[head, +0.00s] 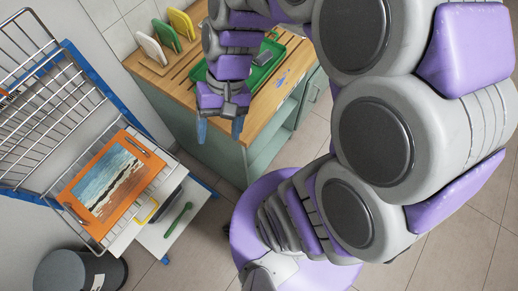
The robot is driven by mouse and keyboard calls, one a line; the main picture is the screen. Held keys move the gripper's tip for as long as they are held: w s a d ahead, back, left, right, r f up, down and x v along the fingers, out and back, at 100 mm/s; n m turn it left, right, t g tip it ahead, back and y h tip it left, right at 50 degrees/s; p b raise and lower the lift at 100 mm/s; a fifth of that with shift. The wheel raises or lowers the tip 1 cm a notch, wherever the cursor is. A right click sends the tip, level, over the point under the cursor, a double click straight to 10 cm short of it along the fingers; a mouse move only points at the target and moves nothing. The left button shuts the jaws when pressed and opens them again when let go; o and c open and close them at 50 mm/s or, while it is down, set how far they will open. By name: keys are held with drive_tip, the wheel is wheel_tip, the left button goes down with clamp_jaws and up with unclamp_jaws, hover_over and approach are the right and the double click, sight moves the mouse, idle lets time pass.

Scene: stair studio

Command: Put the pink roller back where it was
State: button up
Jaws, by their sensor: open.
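I see no pink roller in the head view; it may be hidden behind my arm or out of frame. My gripper (220,128) hangs at the end of my arm, pointing down, in front of the wooden-topped counter (168,77). Its two blue-tipped fingers are apart, with nothing visible between them. A green tray (262,75) lies on the counter behind the gripper, and my arm covers part of it. I cannot make out clearly what the tray holds.
White, green and yellow boards (181,23) stand upright at the counter's back. At left is a wire rack (50,85) with an orange framed picture (110,185). Below it, a white shelf (158,238) holds a green utensil (178,220). A dark bin (80,272) stands at lower left.

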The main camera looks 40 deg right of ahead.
drive_tip(key=s+d+n+h, duration=0.3)
drive_tip(key=s+h, duration=0.1)
drive_tip(key=s, duration=0.5)
drive_tip(key=shift+s+d+r+t+h, duration=0.25)
drive_tip(key=shift+s+r+t+h, duration=0.05)
drive_tip(key=shift+s, duration=0.1)
